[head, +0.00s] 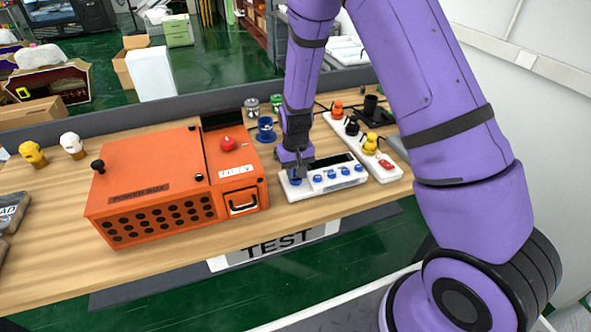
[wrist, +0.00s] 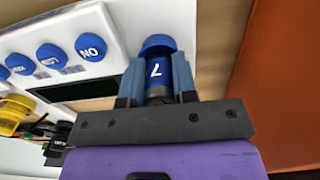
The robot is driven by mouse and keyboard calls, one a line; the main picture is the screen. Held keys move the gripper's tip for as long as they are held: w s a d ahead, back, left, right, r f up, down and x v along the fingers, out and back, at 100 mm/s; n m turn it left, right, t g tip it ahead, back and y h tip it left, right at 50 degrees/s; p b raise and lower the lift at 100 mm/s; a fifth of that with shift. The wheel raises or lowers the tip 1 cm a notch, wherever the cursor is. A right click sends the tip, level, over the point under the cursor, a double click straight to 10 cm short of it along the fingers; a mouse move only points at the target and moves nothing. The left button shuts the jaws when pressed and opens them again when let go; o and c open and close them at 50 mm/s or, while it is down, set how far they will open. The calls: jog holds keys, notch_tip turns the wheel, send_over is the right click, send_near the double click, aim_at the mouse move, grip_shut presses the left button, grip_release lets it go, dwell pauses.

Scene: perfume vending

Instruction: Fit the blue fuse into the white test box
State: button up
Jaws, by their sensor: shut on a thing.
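The blue fuse (wrist: 157,68) is held between the two fingers of my gripper (wrist: 156,88). It has a rounded blue cap, a white mark on its side and a dark end toward my palm. In the head view my gripper (head: 296,174) points down at the left end of the white test box (head: 316,188), with a bit of blue showing at its tips. The white test box has a row of blue round buttons and a dark display strip; it also shows in the wrist view (wrist: 124,38). Whether the fuse touches or sits in the box is hidden.
An orange power box (head: 150,175) with a red knob stands close on the left. A white strip (head: 385,171) with red, black and yellow parts lies on the right. A blue item (head: 266,130) and small cans stand behind. The table's front edge is close.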

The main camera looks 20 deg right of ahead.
jog(key=shift+r, duration=0.1)
jog(key=shift+r, duration=1.9)
jog(key=shift+s, duration=0.1)
